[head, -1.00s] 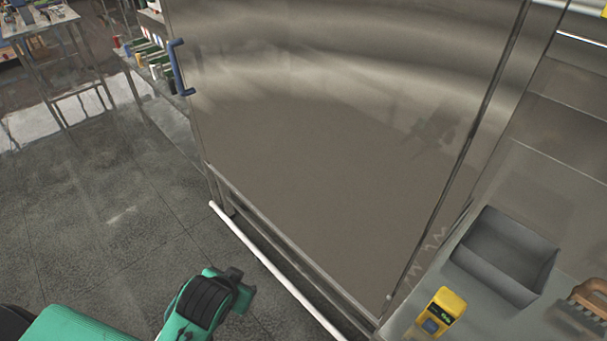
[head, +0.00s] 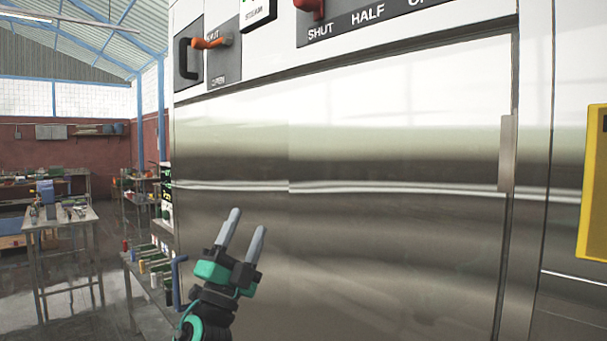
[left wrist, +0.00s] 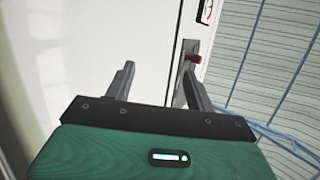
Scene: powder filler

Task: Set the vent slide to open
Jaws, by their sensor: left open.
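The vent slide's red knob (head: 311,7) is at the top edge of the head view, on a grey plate (head: 375,20) marked SHUT, HALF and a cut-off third word. The knob stands just above the SHUT mark; its top is cut off. My left gripper (head: 247,221) is open and empty, fingers pointing up, in front of the steel door and well below the plate. In the left wrist view the open fingers (left wrist: 160,82) show against a white panel. My right gripper is out of view.
An orange lever (head: 212,41) on a plate marked SHUT and OPEN, beside a black handle (head: 187,59), sits left of the slide. A yellow panel (head: 594,185) is at the right edge. A low shelf (head: 150,290) and a blue handle (head: 178,282) are at the left.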

